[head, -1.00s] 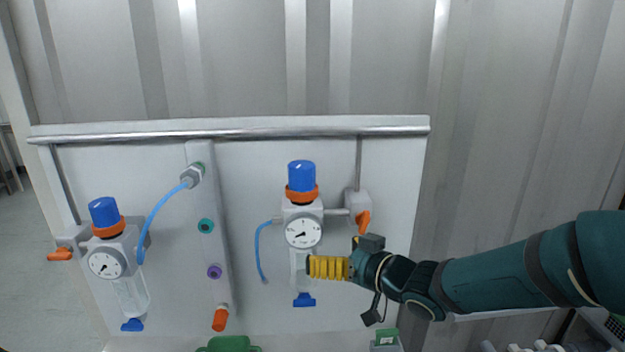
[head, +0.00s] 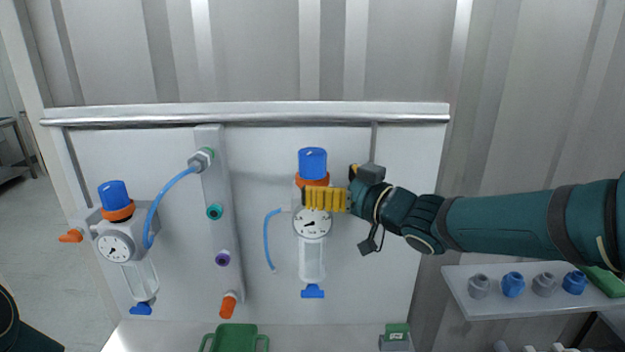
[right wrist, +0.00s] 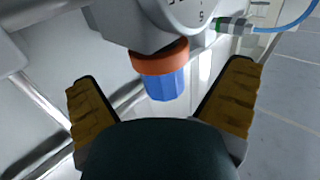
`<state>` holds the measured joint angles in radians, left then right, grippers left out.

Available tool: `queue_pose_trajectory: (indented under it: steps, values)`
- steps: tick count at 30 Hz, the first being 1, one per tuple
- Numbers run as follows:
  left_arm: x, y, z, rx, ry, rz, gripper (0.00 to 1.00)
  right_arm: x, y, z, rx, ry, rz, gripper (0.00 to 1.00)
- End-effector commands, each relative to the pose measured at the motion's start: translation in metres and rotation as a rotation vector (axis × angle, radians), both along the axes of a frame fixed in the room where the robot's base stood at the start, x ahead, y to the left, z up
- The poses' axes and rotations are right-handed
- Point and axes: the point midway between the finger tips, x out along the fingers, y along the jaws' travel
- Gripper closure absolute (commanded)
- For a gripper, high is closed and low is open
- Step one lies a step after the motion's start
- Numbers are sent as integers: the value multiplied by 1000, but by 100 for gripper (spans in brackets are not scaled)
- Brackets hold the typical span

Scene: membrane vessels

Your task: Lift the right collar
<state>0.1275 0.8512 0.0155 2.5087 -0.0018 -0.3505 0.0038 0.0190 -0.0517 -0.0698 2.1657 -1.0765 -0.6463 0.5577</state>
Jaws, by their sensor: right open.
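The right collar is an orange ring (head: 303,181) below the blue knob (head: 313,162) of the right regulator. It also shows in the right wrist view (right wrist: 160,58), with the knob hanging below it in that picture. My right gripper (head: 310,199), with yellow ribbed fingers, is open in front of the regulator, just below the collar and over the upper part of the round gauge (head: 313,224). In the right wrist view its fingers (right wrist: 163,85) stand apart on either side of the knob, touching neither it nor the collar. My left gripper is not in view.
A second regulator (head: 115,240) with its own orange collar (head: 117,212) stands at the left. A manifold strip (head: 213,180) with coloured ports and a blue hose (head: 165,200) lies between. A green tray (head: 236,338) stands below; a shelf (head: 480,305) with fittings is at right.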

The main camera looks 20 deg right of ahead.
Motion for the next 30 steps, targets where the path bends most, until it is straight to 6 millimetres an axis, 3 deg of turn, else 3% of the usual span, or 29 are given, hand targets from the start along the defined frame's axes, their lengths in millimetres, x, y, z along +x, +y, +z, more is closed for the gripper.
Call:
queue_pose_trajectory:
  steps: [9, 20, 23, 27, 30]
  values:
    - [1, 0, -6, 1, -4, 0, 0, 35, 20, 0, 0, -1, 1, 0]
    - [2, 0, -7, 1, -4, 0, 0, 40, 22, 0, 0, 0, 0, 0]
    - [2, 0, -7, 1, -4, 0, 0, 39, 22, 0, 0, 0, 0, 28]
    - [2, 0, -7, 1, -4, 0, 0, 39, 22, 0, 0, 0, 0, 76]
    - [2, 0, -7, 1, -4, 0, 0, 39, 22, 0, 0, 0, 0, 77]
